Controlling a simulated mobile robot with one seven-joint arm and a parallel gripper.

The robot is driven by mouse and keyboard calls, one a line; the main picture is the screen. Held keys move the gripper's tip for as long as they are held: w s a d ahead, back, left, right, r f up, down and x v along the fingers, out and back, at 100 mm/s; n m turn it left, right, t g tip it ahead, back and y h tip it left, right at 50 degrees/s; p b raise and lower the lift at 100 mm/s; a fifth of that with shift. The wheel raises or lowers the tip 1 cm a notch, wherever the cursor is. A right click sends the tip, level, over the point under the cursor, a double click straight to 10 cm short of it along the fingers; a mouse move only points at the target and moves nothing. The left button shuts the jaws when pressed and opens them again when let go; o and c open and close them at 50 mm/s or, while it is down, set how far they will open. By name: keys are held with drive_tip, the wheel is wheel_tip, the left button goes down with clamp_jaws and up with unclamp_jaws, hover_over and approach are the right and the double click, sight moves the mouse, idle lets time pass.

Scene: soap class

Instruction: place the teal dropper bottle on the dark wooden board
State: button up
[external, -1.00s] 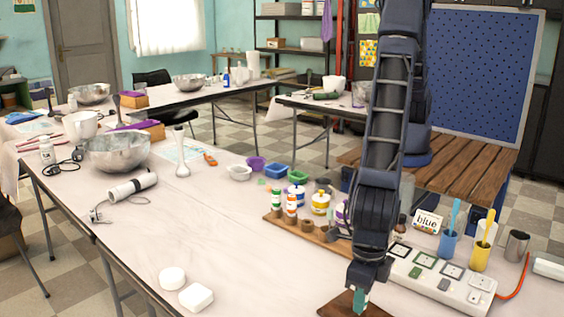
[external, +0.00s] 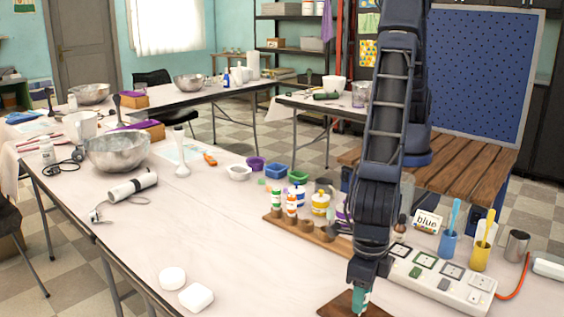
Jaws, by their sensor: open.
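The teal dropper bottle (external: 360,298) is at the bottom edge of the external view, directly below my gripper (external: 362,286). It looks upright, and its lower part appears to be against the dark wooden board (external: 335,306). The board is partly cut off by the frame's bottom edge. My gripper is open at the top of the bottle. Its fingers are small and dark here, so I cannot tell whether they still touch the bottle.
A long wooden rack (external: 306,236) with small bottles stands behind my gripper. A white power strip (external: 440,278) lies to the right, near blue (external: 448,243) and yellow (external: 480,256) cups. Two white soap-like pieces (external: 196,297) lie left; the table between is clear.

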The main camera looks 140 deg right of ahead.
wheel_tip(320, 180, up, 11)
drive_tip(key=shift+f, duration=0.15)
drive_tip(key=shift+s+d+r, duration=0.1)
drive_tip(key=shift+r, duration=0.25)
drive_tip(key=s+d+r+m+t, duration=0.1)
drive_tip(key=s+d+r+m, duration=0.5)
drive_tip(key=s+r, duration=0.55)
drive_tip(key=s+d+r+m+t, duration=0.1)
drive_tip(key=s+d+r+m, duration=0.3)
drive_tip(key=s+d+r, duration=0.7)
drive_tip(key=s+d+r+m+t, duration=0.1)
drive_tip(key=s+d+r+m, duration=0.1)
drive_tip(key=s, duration=0.6)
drive_tip(key=s+d+r+m, duration=0.2)
drive_tip(key=s+m, duration=0.2)
drive_tip(key=s, duration=0.5)
drive_tip(key=s+d+r+m+t, duration=0.1)
drive_tip(key=s+m, duration=0.3)
drive_tip(key=s, duration=0.4)
drive_tip(key=shift+s+d+r+t, duration=0.2)
drive_tip(key=shift+d+r+t, duration=0.1)
drive_tip(key=shift+d+r, duration=0.25)
drive_tip(key=shift+a, duration=0.1)
